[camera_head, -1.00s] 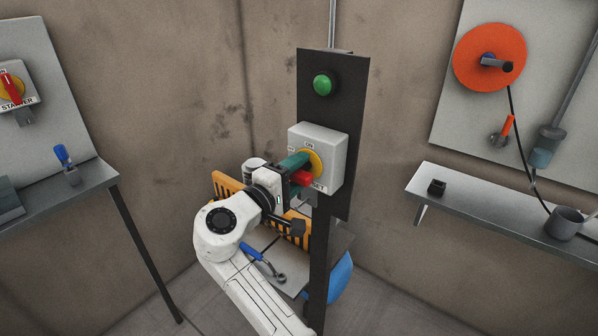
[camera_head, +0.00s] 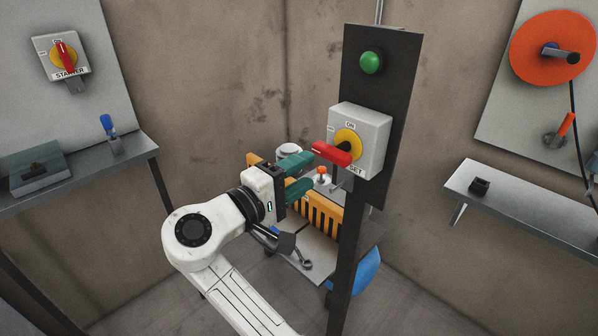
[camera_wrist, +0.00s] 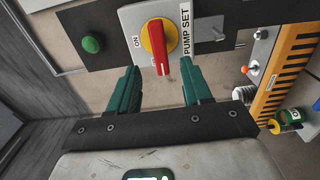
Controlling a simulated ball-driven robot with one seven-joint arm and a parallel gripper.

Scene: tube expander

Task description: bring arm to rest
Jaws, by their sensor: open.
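My gripper (camera_head: 305,174) is open, with two green fingers, just left of the pump set switch box (camera_head: 372,135) in the head view. The red switch handle (camera_head: 331,153) on its yellow dial stands just beyond the fingertips, and nothing is between the fingers. In the wrist view my gripper (camera_wrist: 160,87) has its fingers spread apart, and the red handle (camera_wrist: 159,47) shows ahead of the gap, apart from both fingers. The box hangs on a dark upright panel (camera_head: 388,80).
A green button (camera_head: 371,62) sits above the box. An orange ribbed unit (camera_head: 318,212) stands behind the post. A shelf (camera_head: 520,207) is on the right wall. A bench (camera_head: 85,182) and starter switch (camera_head: 64,57) are on the left. Open floor lies left of my arm.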

